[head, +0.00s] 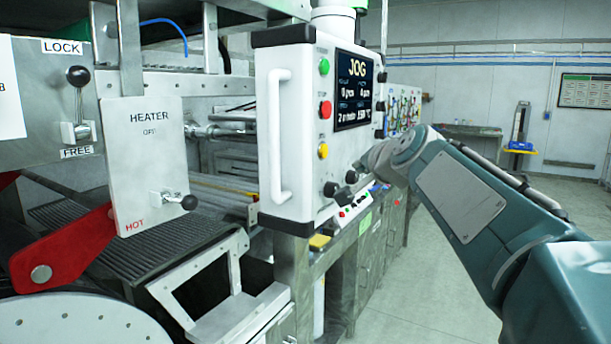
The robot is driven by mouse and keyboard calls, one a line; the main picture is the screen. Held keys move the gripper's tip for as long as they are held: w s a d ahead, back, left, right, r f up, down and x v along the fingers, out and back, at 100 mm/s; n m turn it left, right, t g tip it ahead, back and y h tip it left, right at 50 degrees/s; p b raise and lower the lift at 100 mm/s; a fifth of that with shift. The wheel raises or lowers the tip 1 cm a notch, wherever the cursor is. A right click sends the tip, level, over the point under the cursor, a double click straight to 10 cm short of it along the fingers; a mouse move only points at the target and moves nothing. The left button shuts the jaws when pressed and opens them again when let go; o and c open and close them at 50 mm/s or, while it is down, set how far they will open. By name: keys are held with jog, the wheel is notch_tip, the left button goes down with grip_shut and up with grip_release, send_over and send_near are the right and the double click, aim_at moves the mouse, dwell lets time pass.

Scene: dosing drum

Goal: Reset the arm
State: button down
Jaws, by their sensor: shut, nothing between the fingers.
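My arm (470,200) reaches in from the lower right of the head view, its teal links sloping up and to the left. My gripper (364,163) is at its far end, small, grey and shut with nothing in it. It is at the lower right part of the white control box (300,140), close to the black knobs (351,177). I cannot tell whether it touches the box. The box's dark screen (354,90) reads JOG.
A HEATER plate (145,150) with a small lever, a LOCK/FREE lever (78,100) and a red arm (65,250) are at left. A lower button panel (354,210) sits beneath the gripper. Open floor (420,290) lies right of the machine.

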jog(key=s+f+n+g+h, duration=0.2)
jog(key=s+f+n+g, duration=0.7)
jog(key=s+f, duration=2)
jog(key=s, duration=0.4)
jog(key=shift+a+f+h, duration=0.3)
jog(key=shift+a+f, duration=0.05)
jog(key=shift+a, duration=0.05)
dwell(0.7)
